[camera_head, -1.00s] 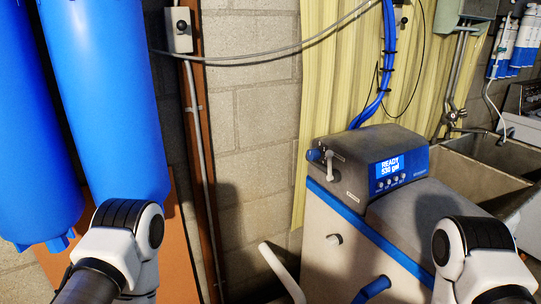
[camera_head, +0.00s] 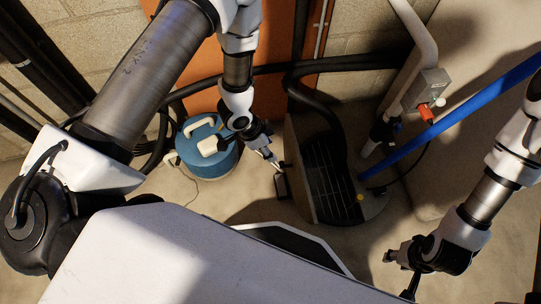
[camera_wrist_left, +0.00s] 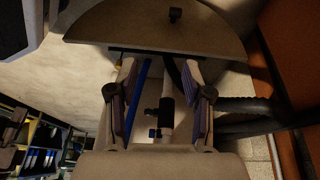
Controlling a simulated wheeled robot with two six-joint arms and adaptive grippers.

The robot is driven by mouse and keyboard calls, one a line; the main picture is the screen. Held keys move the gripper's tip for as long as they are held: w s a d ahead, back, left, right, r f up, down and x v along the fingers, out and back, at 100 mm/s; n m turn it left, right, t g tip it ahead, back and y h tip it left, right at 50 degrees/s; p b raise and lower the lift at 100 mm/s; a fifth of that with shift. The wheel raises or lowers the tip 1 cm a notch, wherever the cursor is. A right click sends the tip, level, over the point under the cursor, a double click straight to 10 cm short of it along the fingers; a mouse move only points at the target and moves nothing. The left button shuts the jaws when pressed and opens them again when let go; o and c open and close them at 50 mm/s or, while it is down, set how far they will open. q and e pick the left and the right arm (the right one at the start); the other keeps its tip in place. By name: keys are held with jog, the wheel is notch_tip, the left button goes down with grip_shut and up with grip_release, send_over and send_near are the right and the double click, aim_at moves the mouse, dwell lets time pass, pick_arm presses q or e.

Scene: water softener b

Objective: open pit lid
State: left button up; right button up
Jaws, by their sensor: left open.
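The pit lid, a pale half-disc panel (camera_head: 301,178), shows at floor level in the head view beside a dark slatted area (camera_head: 333,172). A small black piece (camera_head: 283,185) is at its left side. Contact with the panel cannot be told. My right gripper (camera_head: 398,274) is lower right, away from the pit; its jaw state is unclear.
A blue round tank (camera_head: 208,150) stands left of my left gripper. A black hose (camera_head: 312,85) curves down to the slatted area. A blue pipe (camera_head: 455,118), a white pipe (camera_head: 415,22) and a grey box with a red part (camera_head: 428,88) are to the right.

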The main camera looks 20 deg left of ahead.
pick_arm(q)
jog(key=b, duration=0.8)
send_near(281, 164)
jog(key=f, duration=0.2)
jog(key=shift+m, duration=0.3)
jog(key=b+x, duration=0.1)
jog(key=x, duration=0.1)
jog(key=b+x, duration=0.1)
jog(key=x, duration=0.1)
jog(key=b+x, duration=0.1)
jog(key=x, duration=0.2)
jog(key=shift+w+d+r+b, duration=0.15)
jog(key=shift+d+b, duration=0.2)
jog(key=shift+b, duration=0.05)
pick_arm(e)
notch_tip(281, 164, down, 16)
jog(key=shift+a, duration=0.3)
jog(key=shift+r, duration=0.1)
pick_arm(q)
jog(key=shift+t, duration=0.3)
grip_shut()
